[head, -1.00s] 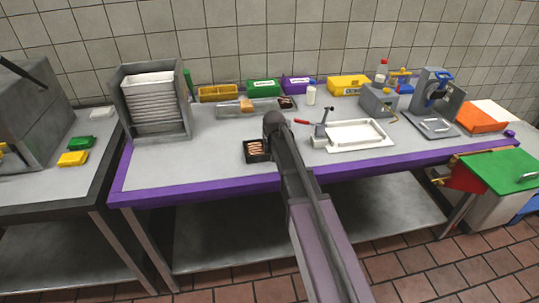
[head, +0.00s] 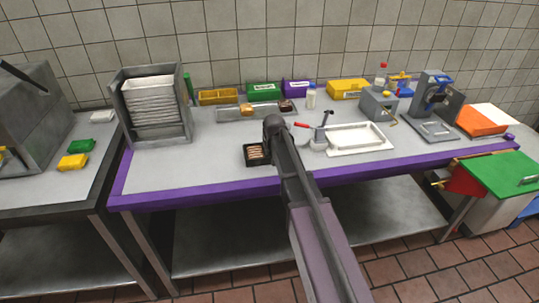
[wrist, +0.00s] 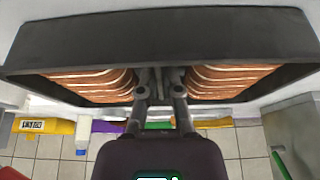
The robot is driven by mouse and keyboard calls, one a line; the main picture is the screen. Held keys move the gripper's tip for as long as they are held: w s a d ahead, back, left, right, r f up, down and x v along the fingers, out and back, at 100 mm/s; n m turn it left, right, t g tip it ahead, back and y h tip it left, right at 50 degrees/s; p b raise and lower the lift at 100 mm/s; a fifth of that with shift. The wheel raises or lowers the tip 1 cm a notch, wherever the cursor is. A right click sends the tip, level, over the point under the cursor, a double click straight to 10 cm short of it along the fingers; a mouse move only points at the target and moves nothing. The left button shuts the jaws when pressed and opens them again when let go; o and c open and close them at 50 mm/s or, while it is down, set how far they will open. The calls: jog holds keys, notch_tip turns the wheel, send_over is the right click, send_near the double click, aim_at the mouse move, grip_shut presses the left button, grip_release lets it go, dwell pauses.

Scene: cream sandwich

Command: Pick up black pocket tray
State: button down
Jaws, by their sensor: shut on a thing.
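The black pocket tray (head: 248,160) is near the front middle of the grey table, left of my arm in the head view. It holds pinkish-brown striped pieces. In the wrist view the tray (wrist: 160,38) fills the top of the picture, with striped contents on both sides of my fingers. My gripper (wrist: 160,82) is shut on the tray's near wall. In the head view my arm's end hides the fingertips. I cannot tell whether the tray touches the table or hangs just above it.
A metal tray (head: 266,114) with brown pieces lies behind. A rack of white trays (head: 155,100) stands left. The table's front left is clear, with a purple edge (head: 200,196).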

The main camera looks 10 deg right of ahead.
jog(key=shift+r, duration=0.15)
jog(key=shift+r+p, duration=1.75)
jog(key=shift+p, duration=0.2)
jog(key=s+d+r+p, duration=0.1)
jog(key=s+d, duration=0.3)
jog(key=s, duration=1.1)
jog(key=shift+s, duration=0.25)
